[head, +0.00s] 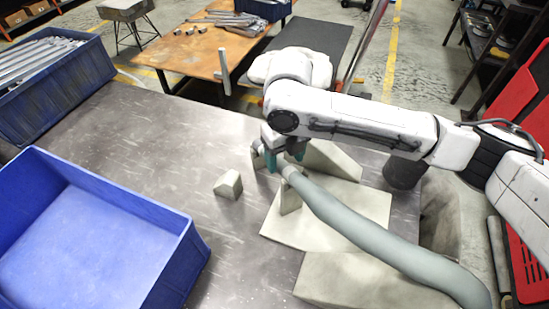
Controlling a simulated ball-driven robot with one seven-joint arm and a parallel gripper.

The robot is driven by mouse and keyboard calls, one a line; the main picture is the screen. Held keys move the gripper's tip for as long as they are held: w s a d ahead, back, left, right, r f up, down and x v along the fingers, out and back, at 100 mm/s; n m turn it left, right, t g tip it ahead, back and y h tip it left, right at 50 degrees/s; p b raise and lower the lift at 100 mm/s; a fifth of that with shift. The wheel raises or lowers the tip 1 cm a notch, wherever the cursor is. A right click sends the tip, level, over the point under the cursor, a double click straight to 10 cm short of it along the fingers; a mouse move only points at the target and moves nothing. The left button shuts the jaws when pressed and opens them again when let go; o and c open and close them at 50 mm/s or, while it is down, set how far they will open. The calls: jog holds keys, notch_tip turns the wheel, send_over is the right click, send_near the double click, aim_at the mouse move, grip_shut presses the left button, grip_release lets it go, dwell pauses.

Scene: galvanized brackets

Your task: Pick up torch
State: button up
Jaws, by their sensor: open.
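The torch seems to be the grey-green tube-like piece (370,232) that curves from the lower right up to a pale bracket. Its narrower end (289,171) lies just below my gripper, by an upright plate of the bracket. My gripper (283,162), with teal fingers, is open and points down over that end. I cannot tell whether the fingers are around it or just above it. The pale bracket (340,215) has a flat base and upright plates, and stands on the grey metal table (150,125). My white arm hides part of the area behind.
An empty blue bin (190,245) stands at the lower left. Another blue bin (65,100) with metal bars stands at the upper left. A small pale block (228,185) sits left of the bracket. A rusty table (205,45) with metal parts stands behind. The table's middle left is clear.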

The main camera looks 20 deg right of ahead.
aim_at(286, 165)
jog(key=shift+d+f, duration=0.1)
jog(key=shift+f, duration=2.5)
jog(key=c, duration=1)
